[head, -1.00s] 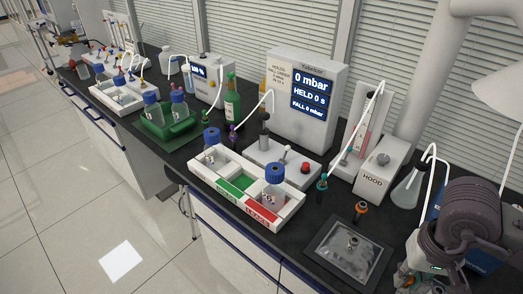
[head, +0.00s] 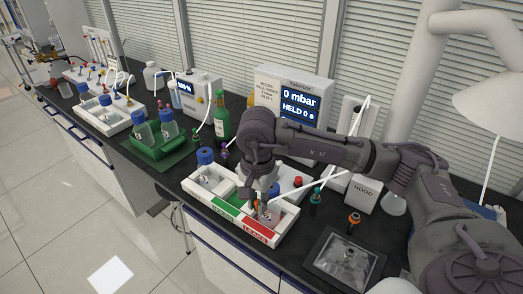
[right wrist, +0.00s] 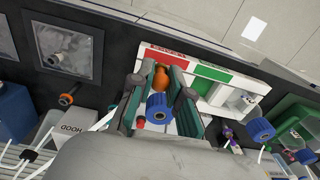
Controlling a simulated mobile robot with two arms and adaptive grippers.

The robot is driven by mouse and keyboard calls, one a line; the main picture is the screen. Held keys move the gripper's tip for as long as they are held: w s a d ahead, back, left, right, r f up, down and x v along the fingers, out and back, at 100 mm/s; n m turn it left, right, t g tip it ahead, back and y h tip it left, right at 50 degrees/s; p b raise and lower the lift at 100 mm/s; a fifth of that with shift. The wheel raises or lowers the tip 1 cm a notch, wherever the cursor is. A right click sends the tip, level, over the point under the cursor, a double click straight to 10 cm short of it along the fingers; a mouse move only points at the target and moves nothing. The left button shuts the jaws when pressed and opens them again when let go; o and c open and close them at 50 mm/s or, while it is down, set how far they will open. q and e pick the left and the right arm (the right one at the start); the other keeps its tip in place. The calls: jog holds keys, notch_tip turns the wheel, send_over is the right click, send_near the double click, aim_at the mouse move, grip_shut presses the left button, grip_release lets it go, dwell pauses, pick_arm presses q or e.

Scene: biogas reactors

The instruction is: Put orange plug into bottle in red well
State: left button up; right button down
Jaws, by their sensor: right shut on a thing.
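My right gripper (head: 263,203) is over the red well at the right end of the white tray (head: 196,188). In the right wrist view my right gripper (right wrist: 158,82) has its fingers closed around an orange piece, which looks like the orange plug (right wrist: 161,78). The blue-capped bottle (right wrist: 158,106) of the red well shows between the fingers, just below the plug in that picture. I cannot tell whether plug and bottle touch. In the head view my gripper mostly hides this bottle. My left gripper is not in view.
Another blue-capped bottle (head: 205,157) stands in the tray's left well. A dark stand with an orange ring (head: 353,218) is on the bench behind a grey plate (head: 343,262). A pressure display box (head: 297,98) stands close behind my arm.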

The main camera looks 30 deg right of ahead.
jog(key=w+d+r+m+p, duration=0.1)
jog(key=w+d+m, duration=0.1)
jog(key=m, duration=0.3)
jog(key=w+d+r+m+p, duration=0.1)
jog(key=w+d+m, duration=0.1)
jog(key=d+m, duration=0.1)
jog(key=w+d+r+m+p, duration=0.1)
jog(key=w+d+m+p, duration=0.1)
jog(key=m, duration=0.4)
jog(key=shift+w+d+r+m, duration=0.25)
jog(key=shift+w+r+m, duration=0.05)
jog(key=shift+r, duration=0.1)
jog(key=shift+m, duration=0.9)
jog(key=shift+w+d+f+b, duration=0.1)
jog(key=shift+d+f+b, duration=0.1)
jog(key=shift+f+b, duration=0.7)
jog(key=shift+w+d+f+b, duration=0.1)
jog(key=shift+d+f+b, duration=0.2)
jog(key=shift+f, duration=1.1)
jog(key=shift+a+f, duration=0.1)
jog(key=shift+f, duration=0.05)
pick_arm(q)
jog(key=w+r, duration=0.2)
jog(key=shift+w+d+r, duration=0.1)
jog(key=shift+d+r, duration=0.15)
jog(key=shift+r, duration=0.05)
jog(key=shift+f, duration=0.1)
